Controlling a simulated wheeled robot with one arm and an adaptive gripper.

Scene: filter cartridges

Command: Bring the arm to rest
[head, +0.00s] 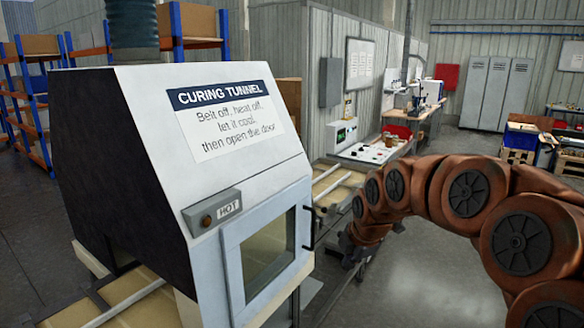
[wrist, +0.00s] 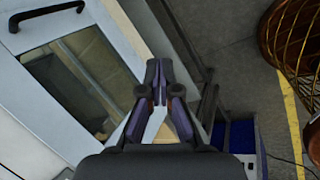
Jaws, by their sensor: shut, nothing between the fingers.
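My gripper (wrist: 157,75) shows in the wrist view with its fingers shut and nothing between them. It is beside the curing tunnel's door, to the right of the door window (wrist: 85,80). In the head view my orange-brown arm reaches in from the right, and its end is low beside the door; the fingertips are not clear there. The curing tunnel (head: 150,130) is a white and dark cabinet at left with a sign on its slope. Its door (head: 232,268) looks shut, with a black handle (head: 309,228). The handle also shows in the wrist view (wrist: 45,12).
A box marked HOT (head: 212,211) with a round lamp is above the door. A belt (head: 140,305) runs through the tunnel. A bench with a control panel (head: 365,150) stands behind. Blue bins (wrist: 240,137) and a woven brown round thing (wrist: 295,45) are right of my gripper.

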